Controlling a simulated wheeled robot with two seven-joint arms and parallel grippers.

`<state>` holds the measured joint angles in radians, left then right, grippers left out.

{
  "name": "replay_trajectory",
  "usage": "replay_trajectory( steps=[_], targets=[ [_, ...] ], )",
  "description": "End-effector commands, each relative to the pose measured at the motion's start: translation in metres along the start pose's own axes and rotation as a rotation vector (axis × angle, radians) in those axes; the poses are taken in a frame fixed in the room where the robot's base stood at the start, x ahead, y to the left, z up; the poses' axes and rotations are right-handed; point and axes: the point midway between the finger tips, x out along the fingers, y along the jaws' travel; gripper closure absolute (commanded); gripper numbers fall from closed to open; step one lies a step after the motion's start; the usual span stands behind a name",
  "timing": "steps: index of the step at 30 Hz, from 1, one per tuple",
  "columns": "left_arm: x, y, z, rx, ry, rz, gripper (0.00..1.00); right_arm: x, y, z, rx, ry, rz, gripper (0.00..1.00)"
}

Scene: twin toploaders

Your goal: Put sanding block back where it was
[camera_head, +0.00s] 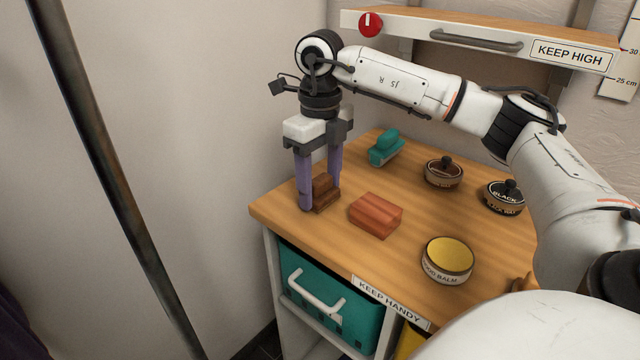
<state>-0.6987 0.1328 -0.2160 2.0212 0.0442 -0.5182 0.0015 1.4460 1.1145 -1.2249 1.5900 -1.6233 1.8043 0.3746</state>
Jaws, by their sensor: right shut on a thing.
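My right gripper (320,188) points straight down over the far left part of the wooden worktop (480,270). Its purple fingers are shut on a brown stepped block (325,193), at or just above the worktop; I cannot tell if it touches. The left finger hides part of it. A reddish-orange block (376,215) lies just right of it, apart from the gripper. A teal block with a raised grip (386,148) sits farther back. No label shows which of these is the sanding block. My left gripper is not in view.
Two dark-lidded tins (443,173) (504,197) stand to the right, and a yellow-topped balm tin (447,260) nearer the front. A shelf marked KEEP HIGH (480,38) hangs above. A teal bin (325,305) sits below, under a KEEP HANDY label.

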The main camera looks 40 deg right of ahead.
Motion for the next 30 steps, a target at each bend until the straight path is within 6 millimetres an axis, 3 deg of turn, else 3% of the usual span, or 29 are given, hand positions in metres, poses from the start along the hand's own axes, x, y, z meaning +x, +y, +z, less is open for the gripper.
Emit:
replay_trajectory(
  steps=[5, 6, 9, 20, 23, 30],
  targets=[
    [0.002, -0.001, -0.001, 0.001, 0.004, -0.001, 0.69, 0.003, 0.0, 0.0, 0.0, 0.001, 0.0, 0.67],
    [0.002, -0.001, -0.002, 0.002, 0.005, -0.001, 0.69, 0.003, 0.0, 0.0, 0.0, 0.001, 0.0, 0.42],
    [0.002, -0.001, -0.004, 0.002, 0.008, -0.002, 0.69, 0.003, 0.0, 0.0, 0.0, 0.0, 0.0, 0.27],
    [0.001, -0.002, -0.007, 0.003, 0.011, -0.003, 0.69, -0.003, 0.0, 0.0, 0.0, -0.002, 0.0, 0.27],
    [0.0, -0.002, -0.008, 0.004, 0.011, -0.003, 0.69, -0.015, 0.0, 0.001, 0.0, -0.003, 0.001, 0.27],
    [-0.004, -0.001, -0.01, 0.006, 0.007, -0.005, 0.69, -0.067, 0.0, 0.001, 0.0, -0.005, 0.001, 0.27]
  ],
)
